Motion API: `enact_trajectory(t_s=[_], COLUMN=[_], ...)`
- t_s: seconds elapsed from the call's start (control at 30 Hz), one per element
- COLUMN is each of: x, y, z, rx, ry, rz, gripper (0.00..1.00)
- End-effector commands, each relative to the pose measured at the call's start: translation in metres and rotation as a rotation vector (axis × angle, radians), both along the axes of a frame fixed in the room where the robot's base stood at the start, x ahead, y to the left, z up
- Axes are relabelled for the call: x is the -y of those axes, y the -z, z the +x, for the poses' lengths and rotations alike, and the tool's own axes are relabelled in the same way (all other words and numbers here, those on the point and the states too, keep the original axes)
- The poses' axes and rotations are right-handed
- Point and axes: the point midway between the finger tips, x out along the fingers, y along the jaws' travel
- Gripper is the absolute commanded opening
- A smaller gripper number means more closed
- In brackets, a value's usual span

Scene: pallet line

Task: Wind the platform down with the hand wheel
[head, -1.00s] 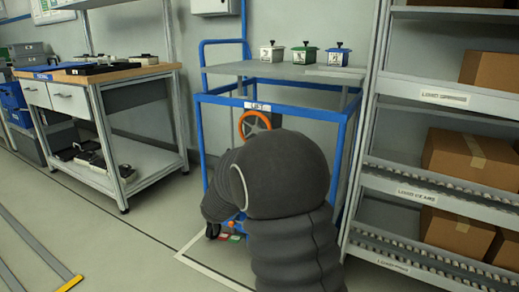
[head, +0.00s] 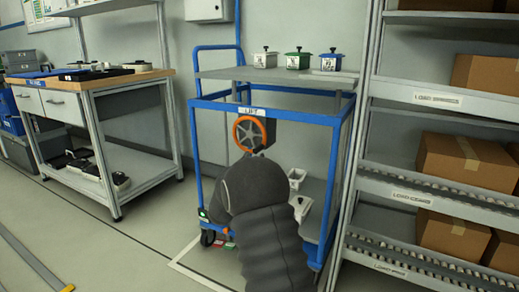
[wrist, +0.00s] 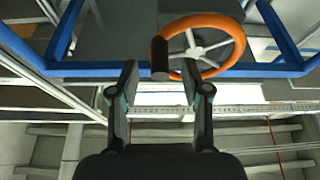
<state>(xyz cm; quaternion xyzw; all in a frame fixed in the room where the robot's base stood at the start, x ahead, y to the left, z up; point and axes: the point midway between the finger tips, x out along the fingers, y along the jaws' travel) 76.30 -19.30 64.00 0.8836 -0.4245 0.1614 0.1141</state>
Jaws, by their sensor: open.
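The blue-framed lift cart has a grey platform (head: 225,74) raised above its upper blue rail. The hand wheel (head: 249,133), an orange rim with grey spokes, is on the cart's front under a LIFT label. In the wrist view the wheel (wrist: 205,73) is just ahead, with a dark upright handle (wrist: 160,60) at the left of its rim. My gripper (wrist: 160,84) is open and empty. Its fingertips stand either side of the handle's line, seemingly short of it; I cannot tell contact. In the head view my arm hides the gripper.
White, green (head: 299,58) and blue lidded boxes stand on the platform. White bins (head: 300,206) sit low in the cart. A carton rack (head: 410,195) stands close on the right and a workbench (head: 95,80) on the left. Floor at the left is open.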

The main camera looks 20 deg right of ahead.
Motion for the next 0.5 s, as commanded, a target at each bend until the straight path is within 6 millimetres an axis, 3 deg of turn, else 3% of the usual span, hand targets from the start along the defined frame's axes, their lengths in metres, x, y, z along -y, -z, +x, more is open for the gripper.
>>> enact_trajectory(t_s=[0.2, 0.5], x=[0.027, 0.041], y=[-0.014, -0.022], z=[0.021, 0.033], rx=[0.001, 0.001], ry=[0.002, 0.0], rz=[0.0, 0.001], gripper=[0.47, 0.47])
